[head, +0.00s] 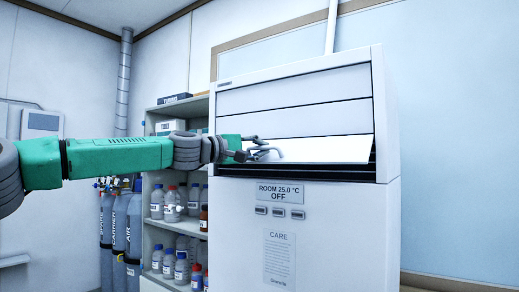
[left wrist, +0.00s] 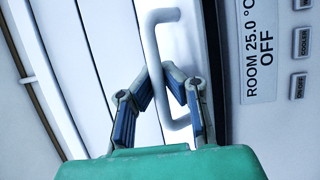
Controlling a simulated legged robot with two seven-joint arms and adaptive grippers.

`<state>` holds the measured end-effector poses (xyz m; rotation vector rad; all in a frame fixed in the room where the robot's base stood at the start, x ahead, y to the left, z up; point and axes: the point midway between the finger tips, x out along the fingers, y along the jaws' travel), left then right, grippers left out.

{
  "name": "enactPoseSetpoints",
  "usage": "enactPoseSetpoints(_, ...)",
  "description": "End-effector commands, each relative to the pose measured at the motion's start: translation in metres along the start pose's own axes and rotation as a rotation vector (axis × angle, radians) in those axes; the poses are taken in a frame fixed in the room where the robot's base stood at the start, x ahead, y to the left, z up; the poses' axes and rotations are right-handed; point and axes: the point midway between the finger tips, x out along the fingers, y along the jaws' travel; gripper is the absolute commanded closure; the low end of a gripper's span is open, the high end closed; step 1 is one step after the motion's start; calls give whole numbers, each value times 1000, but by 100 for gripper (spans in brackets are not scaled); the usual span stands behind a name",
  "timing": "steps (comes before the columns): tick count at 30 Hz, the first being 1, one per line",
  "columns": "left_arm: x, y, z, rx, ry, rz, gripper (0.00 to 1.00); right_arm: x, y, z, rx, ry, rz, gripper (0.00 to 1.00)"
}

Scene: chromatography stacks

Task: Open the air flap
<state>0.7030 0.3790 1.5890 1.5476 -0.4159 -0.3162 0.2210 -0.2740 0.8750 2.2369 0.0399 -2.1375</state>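The air flap (head: 330,149) is the bright white lower panel on the front of a tall white air unit (head: 345,240). Its bottom edge stands out a little, with a dark slatted opening (head: 300,170) below it. A pale bar handle (left wrist: 154,40) on the flap shows in the left wrist view. My left gripper (head: 268,150) is at the left part of the flap. In the left wrist view its fingertips (left wrist: 159,72) close in on both sides of the handle's bar. My right gripper is in neither view.
Below the flap are a display (head: 280,192) reading "ROOM 25.0 °C OFF", several buttons (head: 278,211) and a CARE notice (head: 279,258). A shelf (head: 147,222) with bottles stands left of the unit, beside gas cylinders (head: 120,225).

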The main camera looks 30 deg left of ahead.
Motion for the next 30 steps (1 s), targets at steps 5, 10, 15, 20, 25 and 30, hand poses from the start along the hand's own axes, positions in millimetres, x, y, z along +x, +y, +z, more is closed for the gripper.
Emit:
enactPoseSetpoints(5, 2, 2, 9, -1, -20, -11, 100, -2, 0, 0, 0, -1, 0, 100)
enactPoseSetpoints(10, 2, 2, 9, -1, -20, -11, 100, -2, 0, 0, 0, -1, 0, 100)
enactPoseSetpoints(15, 2, 2, 10, -1, -20, -11, 84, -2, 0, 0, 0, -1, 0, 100)
enactPoseSetpoints(20, 2, 1, 5, -3, -14, -10, 81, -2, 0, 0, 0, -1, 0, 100)
enactPoseSetpoints(25, 1, -2, -3, -8, -9, -10, 81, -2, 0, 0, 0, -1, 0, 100)
enactPoseSetpoints(30, -1, -3, -7, -10, -6, -8, 81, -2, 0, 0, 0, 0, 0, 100)
